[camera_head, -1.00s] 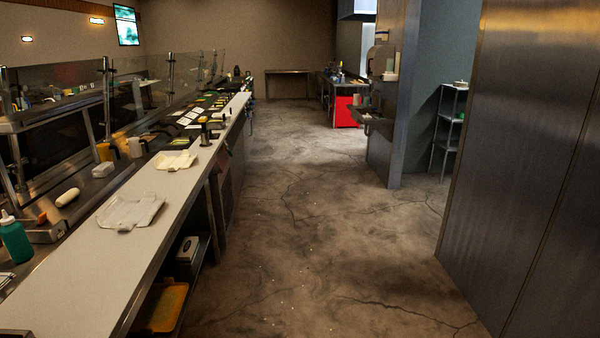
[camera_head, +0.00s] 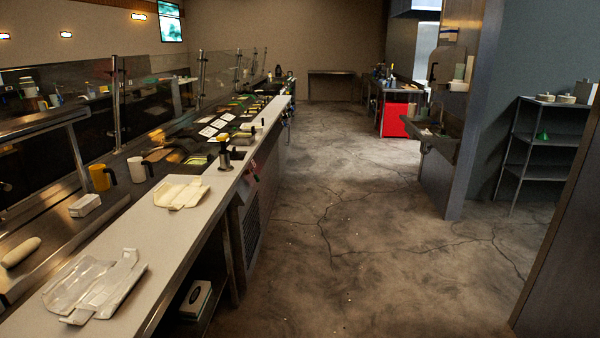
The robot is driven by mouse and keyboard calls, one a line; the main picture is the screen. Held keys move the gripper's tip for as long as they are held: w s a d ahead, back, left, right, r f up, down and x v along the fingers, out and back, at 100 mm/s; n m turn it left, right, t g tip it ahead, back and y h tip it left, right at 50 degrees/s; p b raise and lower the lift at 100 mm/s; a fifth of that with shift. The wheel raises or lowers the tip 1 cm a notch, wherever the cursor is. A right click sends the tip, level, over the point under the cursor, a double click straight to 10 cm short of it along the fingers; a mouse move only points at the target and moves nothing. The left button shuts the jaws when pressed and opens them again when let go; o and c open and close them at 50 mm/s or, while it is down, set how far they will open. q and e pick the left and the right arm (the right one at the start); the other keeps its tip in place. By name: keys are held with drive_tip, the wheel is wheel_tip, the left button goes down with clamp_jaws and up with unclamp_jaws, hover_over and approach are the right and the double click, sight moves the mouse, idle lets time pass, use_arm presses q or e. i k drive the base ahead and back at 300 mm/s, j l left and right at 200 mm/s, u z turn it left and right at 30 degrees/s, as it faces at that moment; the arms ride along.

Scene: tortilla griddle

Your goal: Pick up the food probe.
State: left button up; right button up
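I cannot make out a food probe in this view; anything that small on the counter is too small to tell. The long white counter (camera_head: 140,238) runs along the left into the distance. Neither of my grippers is in view.
Clear plastic bags (camera_head: 95,285) and a folded cream wrapper (camera_head: 182,192) lie on the counter. A yellow mug (camera_head: 99,177) and a white mug (camera_head: 137,169) stand behind it. A sink (camera_head: 440,142), a shelf rack (camera_head: 540,140) and a red bin (camera_head: 393,120) stand right. The floor (camera_head: 350,240) between is clear.

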sight(222, 137)
drive_tip(key=i, duration=1.7)
drive_tip(key=i+u, duration=0.25)
drive_tip(key=i, duration=0.25)
drive_tip(key=i+l+u, duration=0.1)
drive_tip(key=i+u, duration=0.15)
drive_tip(key=i, duration=0.25)
drive_tip(key=i+l+u, duration=0.25)
drive_tip(key=i, duration=0.2)
